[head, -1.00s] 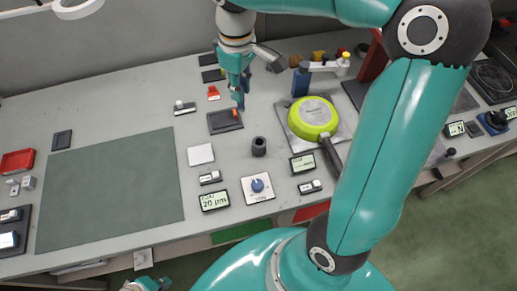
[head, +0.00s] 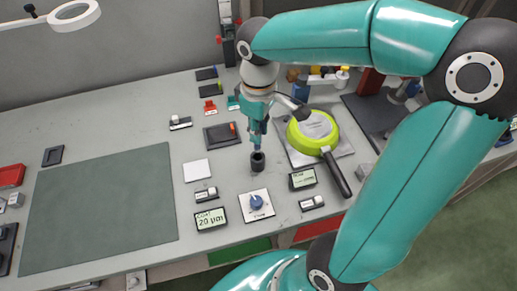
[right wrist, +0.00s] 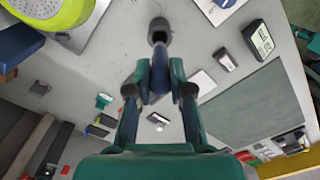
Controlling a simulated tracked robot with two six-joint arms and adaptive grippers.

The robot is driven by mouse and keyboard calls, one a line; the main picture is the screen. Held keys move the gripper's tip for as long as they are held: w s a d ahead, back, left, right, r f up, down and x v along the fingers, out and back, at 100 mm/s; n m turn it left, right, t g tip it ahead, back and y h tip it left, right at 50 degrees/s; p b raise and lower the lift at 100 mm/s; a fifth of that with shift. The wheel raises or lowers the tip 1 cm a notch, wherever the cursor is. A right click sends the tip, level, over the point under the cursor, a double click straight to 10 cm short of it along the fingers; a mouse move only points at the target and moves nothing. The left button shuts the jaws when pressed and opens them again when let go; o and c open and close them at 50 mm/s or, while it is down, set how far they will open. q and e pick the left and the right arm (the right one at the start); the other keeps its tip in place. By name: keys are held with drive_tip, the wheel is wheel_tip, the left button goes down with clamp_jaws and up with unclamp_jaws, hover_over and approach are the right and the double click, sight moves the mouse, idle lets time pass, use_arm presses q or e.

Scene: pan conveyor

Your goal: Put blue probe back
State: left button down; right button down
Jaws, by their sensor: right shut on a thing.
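My right gripper (head: 257,122) is shut on the blue probe (right wrist: 160,76), which points down between its fingers. The dark round holder (head: 258,163) stands upright on the table directly under the probe. It also shows in the right wrist view (right wrist: 159,27), just beyond the probe's tip. The tip is at or just above the holder's mouth; I cannot tell whether it has entered. My left gripper is not in view.
A green pan (head: 312,129) stands close on the right, its black handle (head: 337,177) pointing forward. A dark pad (head: 218,137) and a white square (head: 197,170) lie to the left. A blue knob (head: 256,202) and a gauge display (head: 211,218) are in front.

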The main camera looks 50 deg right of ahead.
sight(259, 150)
drive_tip(key=shift+f, duration=3.8)
drive_tip(key=shift+f+b, duration=0.2)
drive_tip(key=shift+b, duration=0.25)
drive_tip(key=c, duration=1)
unclamp_jaws()
drive_tip(key=shift+r, duration=0.1)
drive_tip(key=shift+c, duration=0.2)
drive_tip(key=shift+r, duration=0.1)
wheel_tip(259, 150, up, 12)
drive_tip(key=shift+r+p, duration=0.1)
drive_tip(key=shift+p, duration=0.6)
